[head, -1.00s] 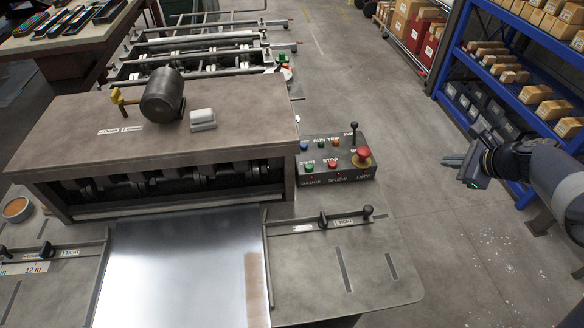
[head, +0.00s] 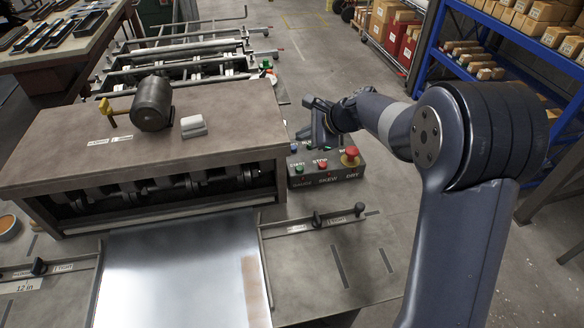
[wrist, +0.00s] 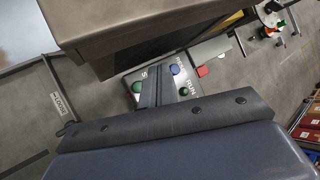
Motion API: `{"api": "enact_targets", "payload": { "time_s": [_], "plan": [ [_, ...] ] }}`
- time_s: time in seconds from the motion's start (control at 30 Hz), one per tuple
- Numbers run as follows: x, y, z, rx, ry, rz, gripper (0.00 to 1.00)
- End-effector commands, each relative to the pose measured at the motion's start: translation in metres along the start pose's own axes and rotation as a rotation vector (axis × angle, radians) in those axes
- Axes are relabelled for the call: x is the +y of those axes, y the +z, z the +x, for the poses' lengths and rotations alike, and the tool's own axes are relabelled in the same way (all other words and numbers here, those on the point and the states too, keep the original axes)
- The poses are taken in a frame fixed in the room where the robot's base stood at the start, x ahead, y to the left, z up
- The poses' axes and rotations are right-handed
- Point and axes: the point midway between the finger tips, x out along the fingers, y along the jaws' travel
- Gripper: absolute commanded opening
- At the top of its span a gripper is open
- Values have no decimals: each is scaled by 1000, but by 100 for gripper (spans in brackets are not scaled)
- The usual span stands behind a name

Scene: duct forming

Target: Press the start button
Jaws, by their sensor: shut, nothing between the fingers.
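The control box (head: 326,181) stands on the machine's bed, right of the raised housing. Its green start button (head: 298,167) is at the front left of the panel, left of the red stop button (head: 322,163). My gripper (head: 302,134) is shut and empty, above the panel's back left part, and hides some of the rear controls. In the wrist view the shut fingers (wrist: 153,88) cross over the panel. A green button beside an "S" label (wrist: 137,87) shows just left of them, with a blue button (wrist: 175,69) and another green button (wrist: 184,92) to the right.
A red mushroom button (head: 350,154) stands up at the box's right end. The brown-topped housing (head: 70,150) rises close to the box's left, carrying a mallet (head: 151,104) and a pale block (head: 193,126). A sheet of metal (head: 180,270) lies in front. Blue shelving is at right.

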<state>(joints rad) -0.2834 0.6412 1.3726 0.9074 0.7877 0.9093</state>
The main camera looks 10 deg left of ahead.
Motion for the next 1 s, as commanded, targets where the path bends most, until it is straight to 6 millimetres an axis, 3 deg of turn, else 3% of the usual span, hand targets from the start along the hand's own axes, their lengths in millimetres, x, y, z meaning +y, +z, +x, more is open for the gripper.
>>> {"api": "enact_targets", "payload": {
  "time_s": [0.47,1.0],
  "plan": [
    [6,-6,9,0,1,0,0],
    [42,-42,57,0,1,0,0]
  ]
}}
